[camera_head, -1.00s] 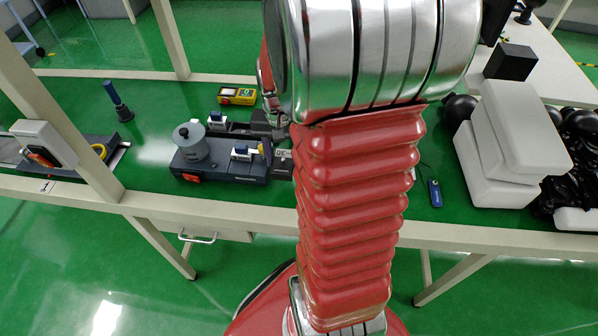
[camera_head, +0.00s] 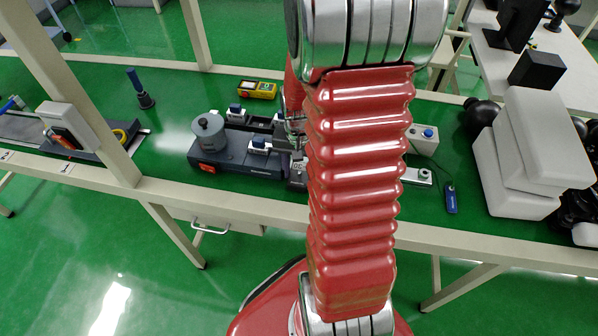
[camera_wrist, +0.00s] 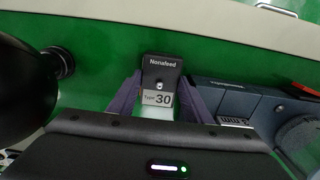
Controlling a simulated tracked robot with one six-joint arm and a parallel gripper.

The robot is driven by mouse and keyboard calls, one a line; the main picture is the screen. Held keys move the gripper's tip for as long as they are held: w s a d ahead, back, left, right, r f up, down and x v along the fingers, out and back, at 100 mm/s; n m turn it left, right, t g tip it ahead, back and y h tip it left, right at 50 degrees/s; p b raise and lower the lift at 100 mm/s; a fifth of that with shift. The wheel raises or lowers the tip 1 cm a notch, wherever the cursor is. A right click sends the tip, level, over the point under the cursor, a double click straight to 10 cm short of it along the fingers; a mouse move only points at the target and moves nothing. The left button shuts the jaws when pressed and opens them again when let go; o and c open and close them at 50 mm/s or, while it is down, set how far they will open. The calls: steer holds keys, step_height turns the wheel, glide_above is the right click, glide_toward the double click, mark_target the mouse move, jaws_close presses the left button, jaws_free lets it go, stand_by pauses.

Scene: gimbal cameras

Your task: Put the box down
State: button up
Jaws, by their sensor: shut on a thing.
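The box is a small dark grey block with a "Nonafeed" face and a pale "Type 30" label (camera_wrist: 159,70). In the wrist view it sits between the two purple-grey fingers of my gripper (camera_wrist: 160,86), which is shut on it. In the head view the box (camera_head: 297,171) shows just left of my red arm, beside the right end of a dark grey device. My gripper is mostly hidden behind my arm there. I cannot tell whether the box touches the green tabletop (camera_head: 168,130).
The dark grey device (camera_head: 240,160) with a round weight (camera_head: 208,135) stands close left of the box. A yellow meter (camera_head: 257,89) lies behind. A small white button unit (camera_head: 423,139) and white blocks (camera_head: 545,135) are to the right. Green table shows in front of the box.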

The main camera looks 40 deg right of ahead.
mark_target(299, 175)
steer(key=shift+f, duration=0.25)
steer(key=o, duration=0.9)
steer(key=shift+f, duration=0.1)
step_height(299, 175, up, 12)
steer(key=shift+r, duration=0.15)
stand_by(0.7)
